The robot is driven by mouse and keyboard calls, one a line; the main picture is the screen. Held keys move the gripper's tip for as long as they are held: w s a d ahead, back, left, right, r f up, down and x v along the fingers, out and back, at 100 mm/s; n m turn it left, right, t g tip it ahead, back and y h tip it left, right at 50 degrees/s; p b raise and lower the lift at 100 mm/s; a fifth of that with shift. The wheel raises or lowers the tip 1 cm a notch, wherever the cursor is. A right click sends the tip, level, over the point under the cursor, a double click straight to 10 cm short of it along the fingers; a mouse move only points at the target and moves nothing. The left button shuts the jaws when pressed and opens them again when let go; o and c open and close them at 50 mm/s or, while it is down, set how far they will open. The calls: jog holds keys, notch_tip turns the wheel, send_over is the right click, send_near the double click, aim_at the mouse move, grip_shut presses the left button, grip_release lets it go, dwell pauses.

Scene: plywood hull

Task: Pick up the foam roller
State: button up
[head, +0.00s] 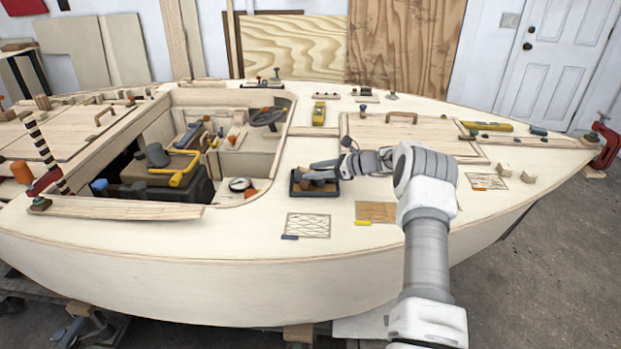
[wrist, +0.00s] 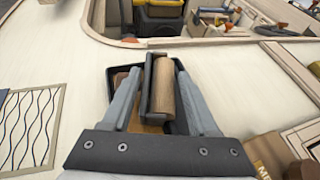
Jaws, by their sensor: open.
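The foam roller (wrist: 163,90) shows in the wrist view as a tan cylinder with a dark frame along its left side. It sits at a dark tray (wrist: 181,127) with a brown bottom. My gripper (wrist: 160,76) is open, with one finger on each side of the roller. I cannot tell whether the fingers touch it. In the head view my gripper (head: 322,170) is over the black tray (head: 328,188) on the pale deck, and the roller there is small and partly hidden by the fingers.
The cockpit opening (head: 232,170) lies left of the tray, with a toolbox and yellow-handled tools inside. A wire-patterned panel (head: 308,225) lies in front, and a brown sheet (head: 376,212) to the right. A hatch (head: 415,135) is behind. Bare deck surrounds the tray.

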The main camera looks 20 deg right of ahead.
grip_shut()
jog(key=shift+r, duration=0.1)
